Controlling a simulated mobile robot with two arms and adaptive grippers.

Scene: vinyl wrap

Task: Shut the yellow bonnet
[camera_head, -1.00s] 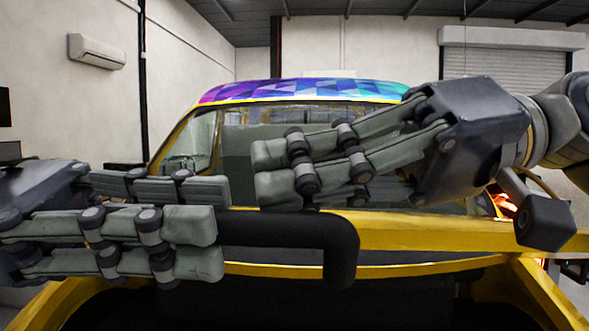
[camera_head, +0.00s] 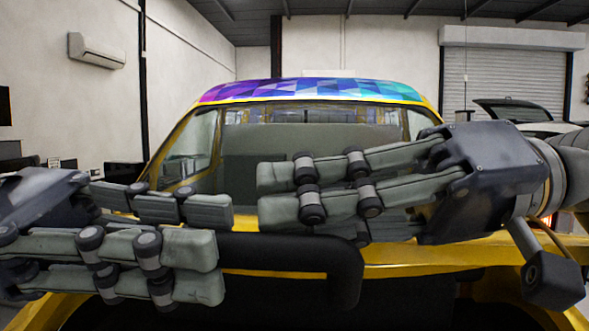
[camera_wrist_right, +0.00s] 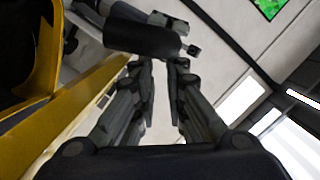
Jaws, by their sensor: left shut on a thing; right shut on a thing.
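The yellow bonnet (camera_head: 450,254) shows as a yellow band across the front of the vehicle, dark below it. Its edge also runs down the left of the right wrist view (camera_wrist_right: 80,100). A thick black bent bar (camera_head: 300,258) lies in front of the bonnet. My left gripper (camera_head: 215,238) is shut on the bar's left part, its fingers hiding that end. My right gripper (camera_head: 285,195) is just above the bar; in the right wrist view its fingertips (camera_wrist_right: 162,66) meet a black cylinder, seemingly the same bar. The exact contact is partly hidden.
The windscreen (camera_head: 240,150) and the patterned blue and purple roof (camera_head: 310,90) are behind my grippers. A dark vehicle with a raised panel (camera_head: 515,110) stands at the back right. A roller shutter (camera_head: 500,80) and air conditioner (camera_head: 97,50) are on the walls.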

